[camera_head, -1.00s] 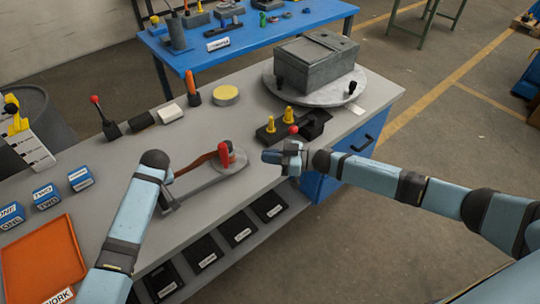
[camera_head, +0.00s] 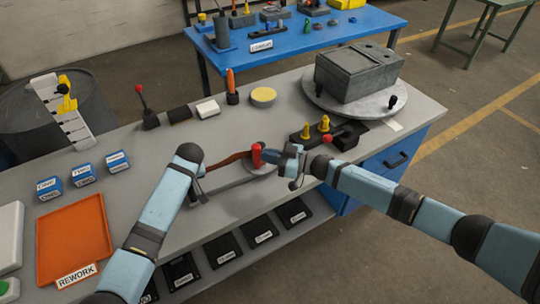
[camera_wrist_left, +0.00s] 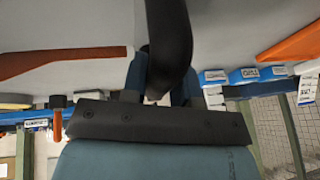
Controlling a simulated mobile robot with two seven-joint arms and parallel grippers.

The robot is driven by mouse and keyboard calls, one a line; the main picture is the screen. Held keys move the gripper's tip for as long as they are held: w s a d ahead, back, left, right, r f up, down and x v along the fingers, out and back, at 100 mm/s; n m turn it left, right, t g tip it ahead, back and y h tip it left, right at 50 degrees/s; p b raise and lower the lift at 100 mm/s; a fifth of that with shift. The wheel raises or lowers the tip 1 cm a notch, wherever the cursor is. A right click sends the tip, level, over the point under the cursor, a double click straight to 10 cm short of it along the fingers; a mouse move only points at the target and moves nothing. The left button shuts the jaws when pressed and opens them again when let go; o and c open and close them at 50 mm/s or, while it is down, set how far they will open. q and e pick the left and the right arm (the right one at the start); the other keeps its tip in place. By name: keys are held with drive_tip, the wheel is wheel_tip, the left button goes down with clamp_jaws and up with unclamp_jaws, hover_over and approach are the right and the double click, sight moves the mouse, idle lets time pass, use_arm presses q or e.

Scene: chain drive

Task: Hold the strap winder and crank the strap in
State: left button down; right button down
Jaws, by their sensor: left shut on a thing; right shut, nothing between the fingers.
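The strap winder lies on the grey bench, with a red part (camera_head: 257,155) at its right end and a grey base plate (camera_head: 230,180). A brown strap (camera_head: 228,159) runs from the red part toward my left gripper (camera_head: 199,188); the strap also shows in the left wrist view (camera_wrist_left: 60,61). My left gripper is shut on a dark handle (camera_wrist_left: 168,45) at the winder's left end; its fingers are partly hidden. My right gripper (camera_head: 280,157) is shut and empty, just right of the red part. I cannot tell whether it touches it.
A black block with yellow pegs and a red knob (camera_head: 327,139) sits close right of my right gripper. A grey box (camera_head: 357,75) stands on a round turntable (camera_head: 320,95) behind it. An orange tray (camera_head: 75,240) lies at the left.

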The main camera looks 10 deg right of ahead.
drive_tip(key=shift+a, duration=0.2)
drive_tip(key=shift+s+a+m+t+h, duration=0.1)
drive_tip(key=shift+a+m+t+h, duration=0.65)
drive_tip(key=shift+t, duration=0.25)
drive_tip(key=w+a+m+t+h, duration=0.5)
drive_tip(key=w+a+m+h, duration=0.1)
drive_tip(key=w, duration=0.6)
drive_tip(key=shift+w+a+t+h, duration=0.4)
drive_tip(key=shift+a+h, duration=0.35)
drive_tip(key=shift+a, duration=0.55)
